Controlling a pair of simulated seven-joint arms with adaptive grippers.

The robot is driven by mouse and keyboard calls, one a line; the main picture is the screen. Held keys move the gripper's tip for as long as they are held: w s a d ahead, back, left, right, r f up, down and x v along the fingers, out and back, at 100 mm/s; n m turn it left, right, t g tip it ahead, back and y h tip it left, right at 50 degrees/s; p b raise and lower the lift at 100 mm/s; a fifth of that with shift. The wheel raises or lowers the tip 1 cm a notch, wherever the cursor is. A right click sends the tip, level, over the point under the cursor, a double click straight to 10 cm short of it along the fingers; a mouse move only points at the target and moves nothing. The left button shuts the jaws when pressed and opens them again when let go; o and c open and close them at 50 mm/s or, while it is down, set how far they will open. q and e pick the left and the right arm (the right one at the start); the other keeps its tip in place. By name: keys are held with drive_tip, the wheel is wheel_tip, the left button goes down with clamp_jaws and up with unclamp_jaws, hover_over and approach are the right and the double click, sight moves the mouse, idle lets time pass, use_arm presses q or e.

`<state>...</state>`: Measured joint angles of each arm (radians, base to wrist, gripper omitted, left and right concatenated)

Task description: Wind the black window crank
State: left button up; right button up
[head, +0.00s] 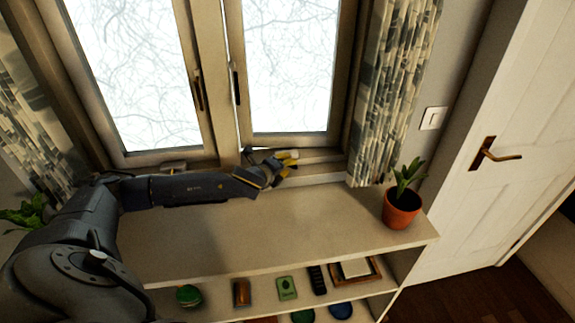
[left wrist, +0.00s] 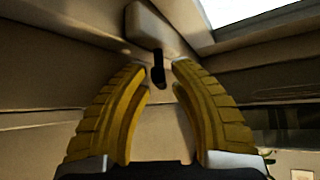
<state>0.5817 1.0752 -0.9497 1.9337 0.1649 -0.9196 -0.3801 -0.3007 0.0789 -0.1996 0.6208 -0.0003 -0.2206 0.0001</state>
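The black window crank (left wrist: 158,72) hangs from a pale housing (left wrist: 150,27) in the left wrist view. In the head view the crank cannot be made out near my gripper. My left gripper (head: 287,164) is at the sill below the right window pane, its yellow fingers pointing right. In the left wrist view its two fingers (left wrist: 160,80) are apart, with the crank showing between or just beyond their tips. I cannot tell whether they touch it. My right gripper is not in view.
The right window sash (head: 290,138) stands slightly open. A pale shelf top (head: 300,225) below the sill is mostly clear. A potted plant (head: 402,208) stands at its right end. Curtains (head: 395,90) hang beside the window. Small items lie on the lower shelf (head: 215,300).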

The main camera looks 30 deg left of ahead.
use_arm(q)
drive_tip(key=shift+w+f, duration=0.2)
drive_tip(key=shift+w, duration=0.25)
drive_tip(key=shift+o, duration=0.4)
clamp_jaws()
